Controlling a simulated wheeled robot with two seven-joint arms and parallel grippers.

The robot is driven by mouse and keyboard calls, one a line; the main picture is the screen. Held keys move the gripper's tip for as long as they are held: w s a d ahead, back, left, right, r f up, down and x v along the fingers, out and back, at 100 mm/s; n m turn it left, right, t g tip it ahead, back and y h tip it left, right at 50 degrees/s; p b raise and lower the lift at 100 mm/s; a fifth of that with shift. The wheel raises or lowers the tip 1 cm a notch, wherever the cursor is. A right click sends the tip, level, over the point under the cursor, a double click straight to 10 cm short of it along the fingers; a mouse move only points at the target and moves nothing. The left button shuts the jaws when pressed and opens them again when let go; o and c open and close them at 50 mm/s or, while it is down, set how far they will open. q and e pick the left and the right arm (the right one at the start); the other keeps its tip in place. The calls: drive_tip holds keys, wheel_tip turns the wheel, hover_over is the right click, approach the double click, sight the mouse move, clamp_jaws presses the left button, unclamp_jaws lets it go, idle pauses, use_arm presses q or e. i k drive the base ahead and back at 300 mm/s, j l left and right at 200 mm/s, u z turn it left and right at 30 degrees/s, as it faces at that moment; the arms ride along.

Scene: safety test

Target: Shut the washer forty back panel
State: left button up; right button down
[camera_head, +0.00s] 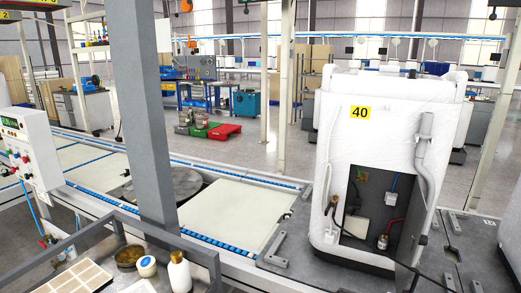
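The washer forty (388,105) stands upright at the right in the head view, a tall white cabinet with a yellow label reading 40. A large opening in its lower back shows a dark inside with wires, hoses and small parts. A dark grey panel (408,222) stands at the right side of this opening, apparently swung outward; its exact angle is hard to tell. A grey hose runs down the washer's right side. Neither of my grippers is in view.
A grey post (145,110) rises in front at the left. A control box (27,145) is at the far left. A tray bench (95,270) with bottles and jars is at the lower left. Pale conveyor plates (232,215) lie left of the washer.

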sight(416, 215)
drive_tip(key=l+z, duration=0.1)
drive_tip(key=l, duration=0.25)
drive_tip(key=i+l+z, duration=0.1)
drive_tip(key=l, duration=0.2)
drive_tip(key=i+l, duration=0.15)
drive_tip(key=l, duration=0.2)
drive_tip(key=i+l+z, duration=0.15)
drive_tip(key=l, duration=0.15)
drive_tip(key=k, duration=0.05)
